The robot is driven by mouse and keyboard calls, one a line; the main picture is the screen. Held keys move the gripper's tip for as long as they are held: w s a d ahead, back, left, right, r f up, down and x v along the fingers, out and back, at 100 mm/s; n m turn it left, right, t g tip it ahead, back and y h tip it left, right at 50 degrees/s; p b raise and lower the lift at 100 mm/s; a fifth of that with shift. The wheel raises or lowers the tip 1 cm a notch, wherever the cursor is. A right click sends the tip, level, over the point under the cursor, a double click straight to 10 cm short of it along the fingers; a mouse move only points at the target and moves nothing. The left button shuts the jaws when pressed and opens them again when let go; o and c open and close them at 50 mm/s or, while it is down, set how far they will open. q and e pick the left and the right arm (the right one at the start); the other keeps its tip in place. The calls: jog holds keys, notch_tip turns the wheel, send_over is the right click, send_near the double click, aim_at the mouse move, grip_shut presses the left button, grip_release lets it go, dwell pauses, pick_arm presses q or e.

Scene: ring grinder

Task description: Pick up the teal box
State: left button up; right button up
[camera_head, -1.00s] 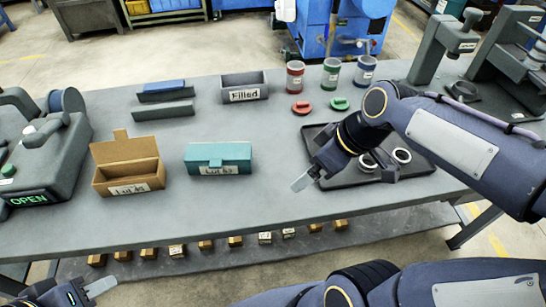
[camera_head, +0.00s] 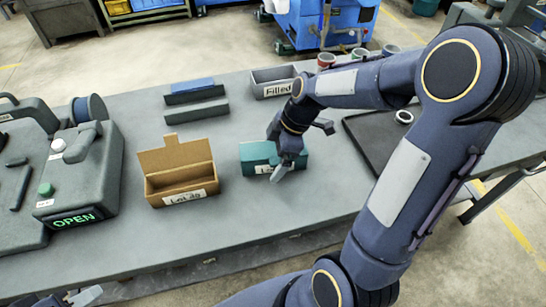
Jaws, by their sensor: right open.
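The teal box (camera_head: 257,155) stands closed on the grey table, with a white label on its front that is partly covered. My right gripper (camera_head: 284,166) is open, over the right part of the box and in front of it, hiding some of its lid and front. I cannot tell whether the fingers touch the box. My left gripper (camera_head: 78,298) shows only in part at the bottom left edge, away from the box.
An open brown box (camera_head: 181,203) with a label stands left of the teal box. A grey bin (camera_head: 272,91) labelled "Filled" is behind. A dark tray (camera_head: 372,150) lies to the right, partly behind my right arm. A machine reading "OPEN" (camera_head: 84,218) stands left.

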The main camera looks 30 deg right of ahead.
jog(key=shift+a+f, duration=0.1)
jog(key=shift+f, duration=0.05)
jog(key=c, duration=0.9)
jog(key=shift+c, duration=0.3)
